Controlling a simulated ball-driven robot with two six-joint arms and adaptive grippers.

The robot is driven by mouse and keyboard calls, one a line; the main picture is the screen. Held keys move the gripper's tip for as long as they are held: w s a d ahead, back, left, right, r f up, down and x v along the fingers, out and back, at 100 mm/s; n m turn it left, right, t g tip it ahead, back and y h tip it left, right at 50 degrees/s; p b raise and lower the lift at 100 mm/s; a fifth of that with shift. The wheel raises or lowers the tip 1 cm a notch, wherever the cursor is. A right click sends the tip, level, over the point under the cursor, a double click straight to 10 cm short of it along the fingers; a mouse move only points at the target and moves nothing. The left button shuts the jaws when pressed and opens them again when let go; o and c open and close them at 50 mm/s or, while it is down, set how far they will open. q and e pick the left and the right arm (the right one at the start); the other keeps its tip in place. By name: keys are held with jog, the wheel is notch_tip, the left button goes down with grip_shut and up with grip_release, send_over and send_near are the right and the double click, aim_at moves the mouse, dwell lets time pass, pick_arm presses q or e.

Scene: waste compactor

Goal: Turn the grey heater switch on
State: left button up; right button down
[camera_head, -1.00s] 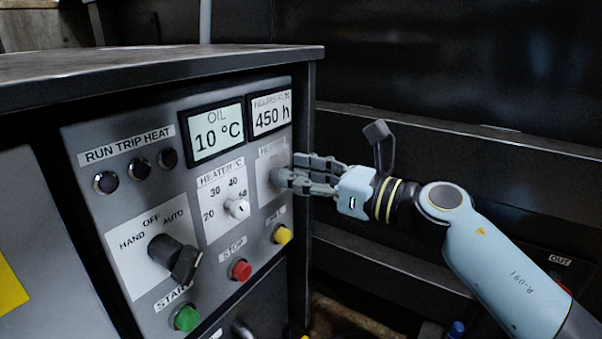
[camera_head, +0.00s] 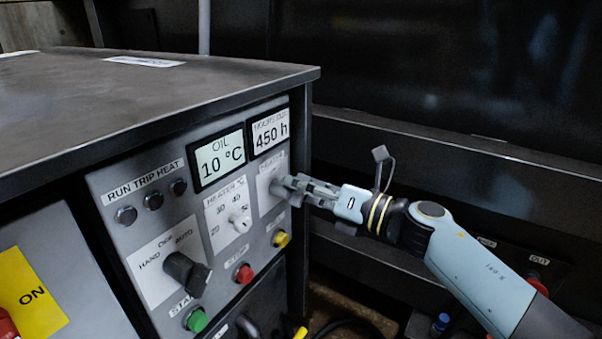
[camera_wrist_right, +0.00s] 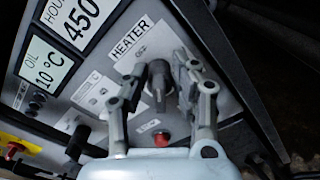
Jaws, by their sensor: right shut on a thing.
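The grey heater switch (camera_head: 276,187) is a small knob on a pale plate at the upper right of the control panel. In the right wrist view it is the dark grey knob (camera_wrist_right: 158,80) below the word HEATER. My right gripper (camera_head: 290,186) reaches in from the right and is shut on the switch. In the right wrist view the fingers of my right gripper (camera_wrist_right: 160,76) stand on either side of the knob. The fingers partly hide the switch in the head view, so its turned position cannot be told. My left gripper is out of view.
Left of the switch is a white heater temperature dial (camera_head: 239,222). Below are a yellow button (camera_head: 281,239), a red button (camera_head: 244,273) and a green button (camera_head: 197,320). A black selector knob (camera_head: 186,272) sticks out lower left. Displays read 10 °C and 450 h.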

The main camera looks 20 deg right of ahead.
jog(key=shift+r+m+p, duration=0.15)
jog(key=shift+m+p, duration=0.5)
jog(key=shift+m, duration=0.35)
jog(key=shift+m+p, duration=0.35)
jog(key=shift+m, duration=0.15)
jog(key=m+p, duration=0.1)
jog(key=m, duration=0.1)
jog(key=shift+w+d+f+m+p, duration=0.1)
jog(key=shift+f+m+p, duration=0.15)
jog(key=shift+m+p, duration=0.1)
jog(key=m+p, duration=0.1)
jog(key=m, duration=0.1)
jog(key=m+p, duration=0.1)
jog(key=m, duration=0.1)
jog(key=shift+d+f, duration=0.1)
jog(key=shift+f, duration=0.3)
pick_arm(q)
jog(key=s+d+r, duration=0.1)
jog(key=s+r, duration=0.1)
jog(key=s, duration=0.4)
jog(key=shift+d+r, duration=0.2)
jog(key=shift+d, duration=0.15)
pick_arm(e)
jog(key=shift+w+f+m, duration=0.1)
jog(key=shift+m, duration=0.15)
